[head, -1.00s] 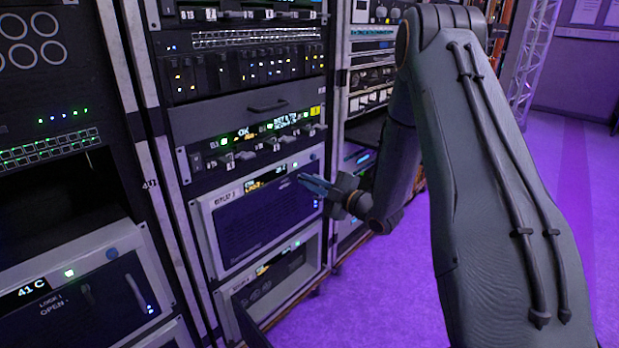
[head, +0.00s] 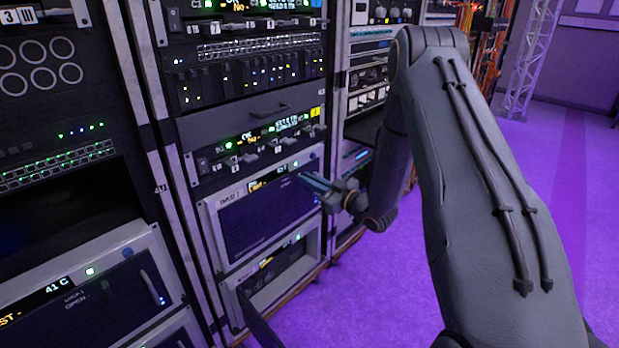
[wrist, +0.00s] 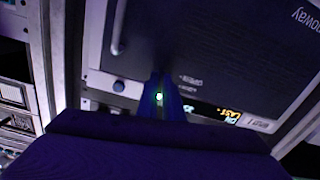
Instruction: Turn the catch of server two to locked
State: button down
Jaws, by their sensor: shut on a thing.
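A pale-framed server unit (head: 262,222) with a dark front sits low in the middle rack; I cannot read its label surely. My gripper (head: 318,183) is at the upper right of this front. In the wrist view my gripper (wrist: 160,92) is shut at the unit's dark front (wrist: 215,45), beside small inverted lettering. The fingers hide most of what they grip, which appears to be the catch. I cannot tell which way the catch points. A green light (wrist: 159,97) shows between the fingers.
A bar handle (wrist: 118,27) and a round blue button (wrist: 119,86) are close to the fingers. Below the server is another pale-framed unit (head: 280,265), with a dark panel (head: 258,320) standing out. Another unit (head: 95,305) is at left. The purple floor (head: 360,310) is clear.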

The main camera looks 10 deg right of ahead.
jog(key=shift+m+p, duration=0.35)
jog(key=shift+m, duration=0.55)
jog(key=shift+f, duration=0.1)
jog(key=c, duration=1.9)
grip_release()
jog(key=v, duration=0.7)
jog(key=shift+s+d, duration=0.15)
jog(key=shift+s, duration=0.2)
